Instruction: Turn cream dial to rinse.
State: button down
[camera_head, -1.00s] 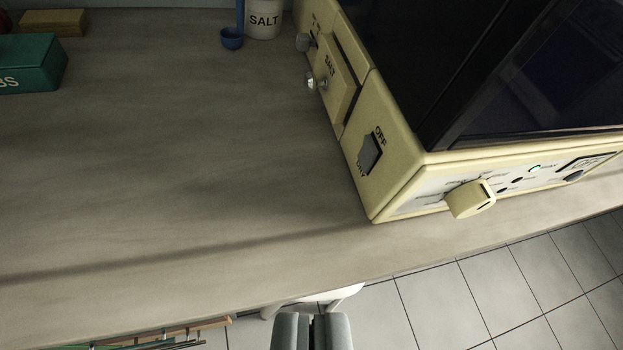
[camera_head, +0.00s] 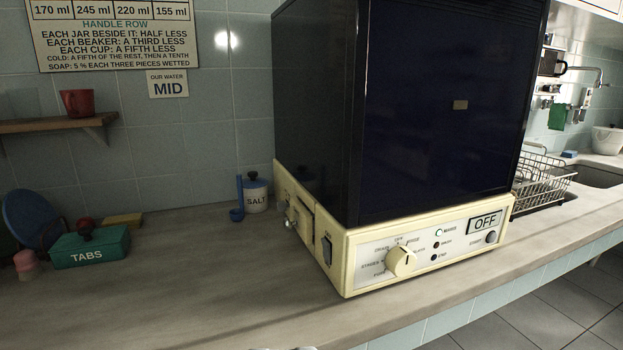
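The cream dial (camera_head: 401,262) is a round knob with a dark pointer line, on the front panel of a cream and dark dishwasher (camera_head: 430,247) on the counter. Small labels ring the dial; most are too small to read surely. The pointer line stands roughly upright on the knob's face. The small display (camera_head: 485,222) on the panel reads OFF. My gripper is not in view, apart from perhaps a pale sliver at the bottom edge, and nothing touches the dial.
A green TABS box (camera_head: 90,247), a salt jar (camera_head: 255,194) and a blue scoop (camera_head: 238,205) stand left of the machine. A dish rack (camera_head: 542,180) is at its right. The counter (camera_head: 200,290) in front is mostly clear.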

aim_at(400, 261)
jog(key=k+z, duration=0.4)
jog(key=k, duration=0.3)
jog(key=j+z, duration=0.25)
jog(key=j, duration=0.6)
jog(key=j+z, duration=0.25)
jog(key=j, duration=0.6)
jog(key=k, duration=0.05)
